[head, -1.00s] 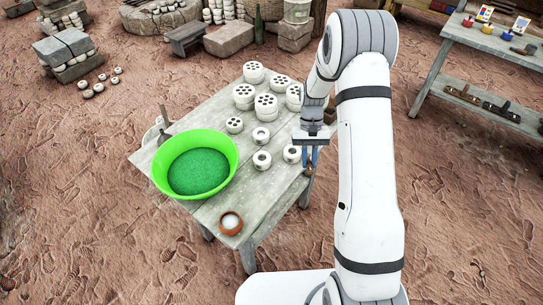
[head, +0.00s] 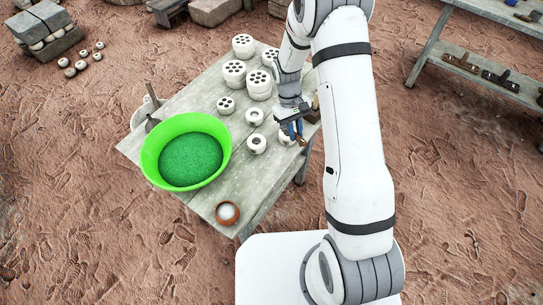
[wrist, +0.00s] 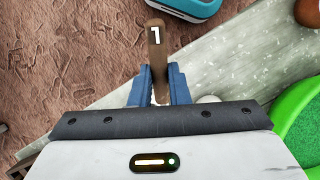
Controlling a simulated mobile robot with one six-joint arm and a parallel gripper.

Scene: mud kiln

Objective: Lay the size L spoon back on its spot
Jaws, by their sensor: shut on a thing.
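My gripper (wrist: 158,92) is shut on the brown handle of the spoon (wrist: 157,48) in the wrist view. The handle stands out between the blue fingers, with a white mark near its end that looks like a turned letter L. The rest of the spoon is hidden by the gripper. In the head view my gripper (head: 294,131) is at the right side of the grey wooden table (head: 185,108), beside the small white ring pieces. A small brown part of the spoon (head: 302,141) shows under the fingers. I cannot make out a marked spot for it.
A green basin (head: 150,145) with green contents and a small brown bowl (head: 227,213) stand on the table. White ring pieces (head: 256,145) and stacks of holed white discs (head: 234,76) crowd the back right. Another table (head: 430,50) stands at the far right.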

